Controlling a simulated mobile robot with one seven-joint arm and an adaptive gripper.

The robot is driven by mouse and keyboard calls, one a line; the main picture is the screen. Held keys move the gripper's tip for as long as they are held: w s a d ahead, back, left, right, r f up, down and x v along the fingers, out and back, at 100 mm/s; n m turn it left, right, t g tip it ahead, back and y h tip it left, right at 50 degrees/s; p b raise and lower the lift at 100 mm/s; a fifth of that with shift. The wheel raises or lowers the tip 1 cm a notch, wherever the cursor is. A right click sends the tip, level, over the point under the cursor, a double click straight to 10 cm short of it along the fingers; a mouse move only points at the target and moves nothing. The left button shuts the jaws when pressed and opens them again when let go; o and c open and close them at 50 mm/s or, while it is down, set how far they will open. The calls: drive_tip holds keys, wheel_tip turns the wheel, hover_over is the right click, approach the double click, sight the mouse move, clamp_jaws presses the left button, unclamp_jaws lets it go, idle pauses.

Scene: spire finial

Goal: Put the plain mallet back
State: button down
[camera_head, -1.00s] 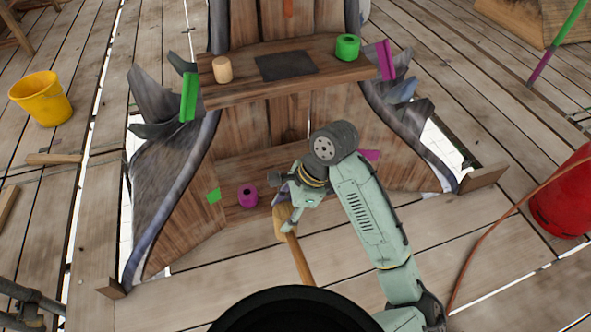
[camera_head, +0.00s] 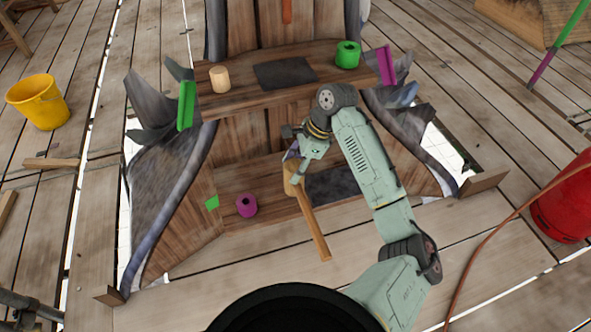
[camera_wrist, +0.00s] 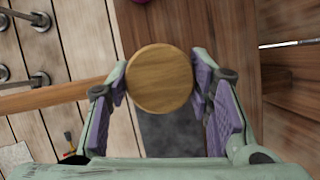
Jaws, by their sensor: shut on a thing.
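The plain mallet has a pale wooden head (camera_head: 291,180) and a long wooden handle (camera_head: 314,225) slanting down to the right. My gripper (camera_head: 293,168) is shut on the mallet's head and holds it over the front of the lower shelf (camera_head: 272,212). In the wrist view the round end of the head (camera_wrist: 160,78) sits between the purple finger pads, and the handle (camera_wrist: 50,97) runs off to the left. A dark rectangular patch (camera_head: 340,184) on the lower shelf lies right of the mallet, partly behind my arm. It shows below the head in the wrist view (camera_wrist: 170,135).
A magenta ring (camera_head: 246,205) stands on the lower shelf, left of the mallet. The upper shelf (camera_head: 240,97) carries a wooden cylinder (camera_head: 219,79), a dark patch (camera_head: 285,73) and a green ring (camera_head: 347,54). Flared grey sides (camera_head: 165,185) flank the shelves. A red container (camera_head: 566,200) stands at right.

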drive_tip(key=shift+w+d, duration=0.1)
drive_tip(key=shift+w, duration=0.55)
drive_tip(key=shift+s+f, duration=0.1)
drive_tip(key=shift+f, duration=1.7)
drive_tip(key=c, duration=0.8)
unclamp_jaws()
drive_tip(key=shift+f, duration=0.1)
drive_tip(key=v, duration=1.2)
